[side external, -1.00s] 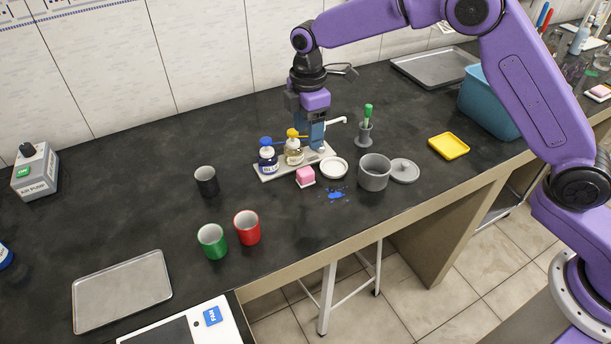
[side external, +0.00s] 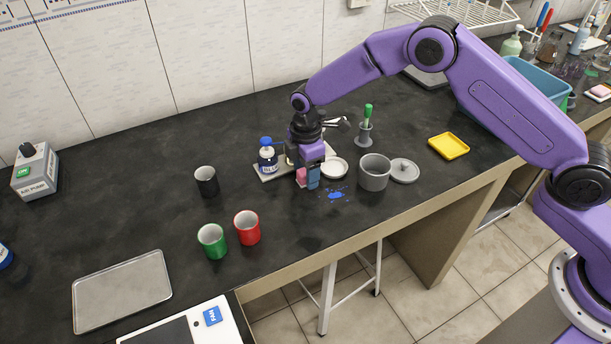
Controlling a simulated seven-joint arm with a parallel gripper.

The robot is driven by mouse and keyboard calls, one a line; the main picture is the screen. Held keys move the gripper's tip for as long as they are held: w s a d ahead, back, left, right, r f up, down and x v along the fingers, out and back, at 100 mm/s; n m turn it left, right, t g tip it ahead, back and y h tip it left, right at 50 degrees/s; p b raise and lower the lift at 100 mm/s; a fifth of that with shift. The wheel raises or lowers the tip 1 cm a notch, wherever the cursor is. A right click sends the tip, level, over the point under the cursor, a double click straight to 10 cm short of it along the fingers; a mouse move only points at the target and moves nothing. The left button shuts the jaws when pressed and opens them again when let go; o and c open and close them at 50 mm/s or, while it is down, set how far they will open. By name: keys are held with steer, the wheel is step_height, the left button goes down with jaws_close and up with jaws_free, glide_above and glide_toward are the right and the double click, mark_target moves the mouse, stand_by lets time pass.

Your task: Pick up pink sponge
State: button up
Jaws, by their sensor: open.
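The pink sponge (side external: 301,175) is on the dark bench in the side external view, just in front of the tray with the bottles. My gripper (side external: 305,178) is lowered over it, pointing down, with the fingers at the sponge's level. The jaws are open. One blue finger stands at the sponge's right and hides part of it. I cannot tell whether a finger touches the sponge.
Close by are a blue-capped bottle (side external: 267,157), a white dish (side external: 334,167), a grey pot (side external: 374,174) and a blue spill (side external: 335,195). Black (side external: 206,182), red (side external: 247,229) and green (side external: 212,242) cups stand to the left. A yellow tray (side external: 449,146) lies right.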

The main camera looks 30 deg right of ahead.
steer(key=shift+f, duration=0.15)
steer(key=c, duration=1)
steer(key=shift+r, duration=0.5)
step_height(320, 180, up, 2)
steer(key=shift+r, duration=0.1)
steer(key=shift+s+d+r, duration=0.95)
steer(key=shift+s+r, duration=0.7)
steer(key=shift+s, duration=0.45)
steer(key=shift+s+d+r, duration=1)
steer(key=shift+s+r, duration=0.6)
steer(key=shift+s, duration=0.55)
steer(key=shift+s+d+r, duration=0.95)
steer(key=shift+s+r, duration=0.7)
steer(key=shift+s, duration=0.45)
